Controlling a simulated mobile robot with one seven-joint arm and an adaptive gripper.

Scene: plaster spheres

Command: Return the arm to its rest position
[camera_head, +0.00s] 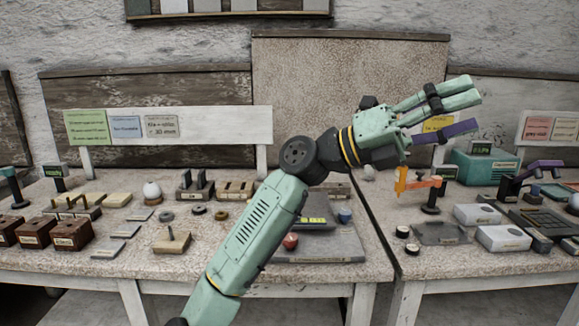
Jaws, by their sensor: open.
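My arm, pale green with black joints, reaches up from the bottom across the middle of the head view. My gripper (470,102) is raised at the upper right, with its fingers pointing right. It is open, and I see nothing held between the fingers. A purple bar (455,130) shows just below the green fingers; I cannot tell whether it belongs to the gripper. My arm hides part of the left table and the things behind it.
The left table (350,283) bears wooden blocks, small rings, a white sphere (152,190) and a red ball (290,241). The right table holds an orange piece on a stand (415,185), white boxes (503,238) and a teal box (485,168). A tall board (310,90) stands behind.

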